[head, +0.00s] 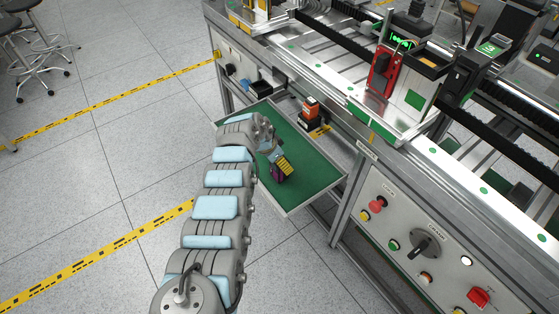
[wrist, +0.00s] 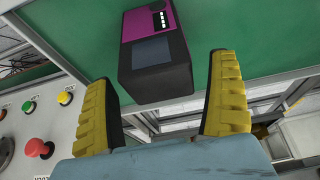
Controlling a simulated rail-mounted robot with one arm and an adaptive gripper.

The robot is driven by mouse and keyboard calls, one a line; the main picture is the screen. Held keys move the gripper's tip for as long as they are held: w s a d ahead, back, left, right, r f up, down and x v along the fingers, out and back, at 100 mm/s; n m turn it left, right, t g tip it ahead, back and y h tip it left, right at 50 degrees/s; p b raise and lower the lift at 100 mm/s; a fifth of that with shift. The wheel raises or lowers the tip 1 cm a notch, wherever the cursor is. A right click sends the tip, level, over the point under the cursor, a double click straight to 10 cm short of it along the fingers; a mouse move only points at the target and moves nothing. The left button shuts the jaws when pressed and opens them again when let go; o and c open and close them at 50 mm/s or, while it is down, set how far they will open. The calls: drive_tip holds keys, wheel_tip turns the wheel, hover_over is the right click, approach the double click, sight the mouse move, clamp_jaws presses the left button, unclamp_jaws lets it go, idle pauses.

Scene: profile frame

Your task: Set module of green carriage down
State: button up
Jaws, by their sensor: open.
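A black and purple module (wrist: 153,55) is in the wrist view, with a dark screen and a row of small white marks on its faces. It appears to stand on the green mat of a tray (head: 318,188). In the head view the module (head: 277,174) shows only partly, beside my gripper (head: 285,164). My gripper is open. In the wrist view its two yellow ribbed fingers (wrist: 165,75) are on either side of the module's near end, with visible gaps at both sides. No finger appears to touch it.
An orange and black module (head: 310,108) sits at the tray's far edge near a yellow bracket. A red module (head: 383,72) is on a carriage with green patches on the rail above right. A control panel (head: 425,242) stands right of the tray. The tray's front right is clear.

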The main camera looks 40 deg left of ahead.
drive_tip(key=shift+p+v, duration=0.95)
drive_tip(key=shift+v, duration=0.5)
drive_tip(key=p+v, duration=0.2)
drive_tip(key=v, duration=0.6)
drive_tip(key=shift+s+r, duration=0.25)
drive_tip(key=shift+r, duration=0.1)
